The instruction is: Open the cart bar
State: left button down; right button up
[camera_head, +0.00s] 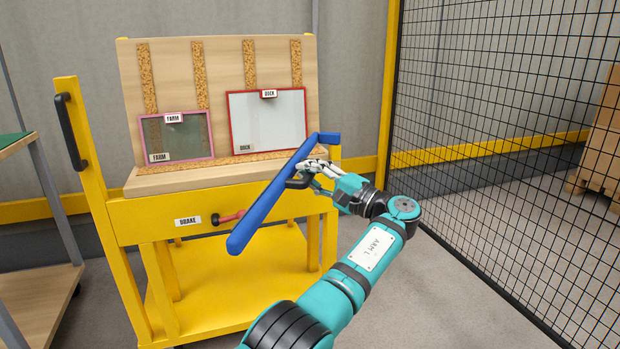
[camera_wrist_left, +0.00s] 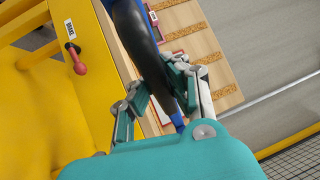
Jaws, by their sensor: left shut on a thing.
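The yellow cart (camera_head: 130,215) stands ahead with a tilted wooden board on top. Its blue bar (camera_head: 262,207) slants from the cart's right post toward me, its near end sticking out in front of the cart. My left gripper (camera_head: 303,178) is shut on the bar's black handle, near the bar's far half. In the left wrist view, the black handle (camera_wrist_left: 143,45) runs between the fingers of my left gripper (camera_wrist_left: 158,95), with blue of the bar beside it. The fingers partly hide the handle in the head view. My right gripper is not in view.
Two framed panels (camera_head: 268,118) lean on the board (camera_head: 218,60). A red brake knob (camera_head: 228,217) is on the cart's front. A black handle (camera_head: 70,131) is on its left post. A shelf (camera_head: 40,300) stands left; a mesh fence (camera_head: 500,150) bounds the right.

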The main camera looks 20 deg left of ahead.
pick_arm(q)
jog(key=shift+f, duration=0.25)
jog(key=c, duration=1.2)
grip_release()
jog(key=shift+c, duration=0.2)
jog(key=shift+r, duration=0.15)
jog(key=shift+r, duration=0.1)
